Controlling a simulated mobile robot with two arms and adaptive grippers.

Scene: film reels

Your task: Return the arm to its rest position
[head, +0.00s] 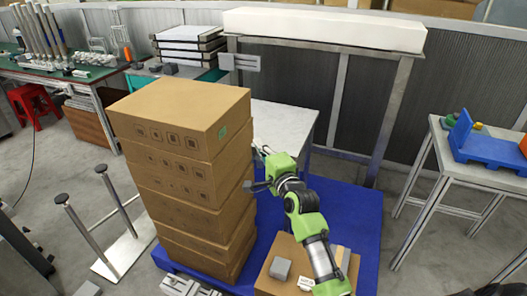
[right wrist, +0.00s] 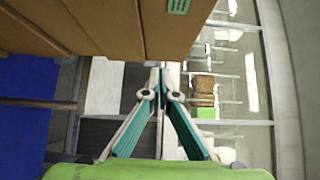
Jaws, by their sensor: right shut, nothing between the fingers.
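My right arm (head: 306,225), green and grey, reaches up from the bottom of the head view. Its right gripper (head: 259,152) is just right of a tall stack of brown cardboard boxes (head: 190,162). In the right wrist view the two teal-lined fingers of the right gripper (right wrist: 161,72) come together at their tips with nothing between them. The cardboard (right wrist: 110,28) fills the upper left of that view, close to the fingers. My left gripper is not in view.
A blue platform (head: 350,225) lies under the boxes, and a low carton (head: 263,284) with small items stands by my arm. A light-topped table (head: 285,120) is behind the gripper. A side table (head: 470,165) with a blue tray (head: 488,148) stands right, with open floor before it.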

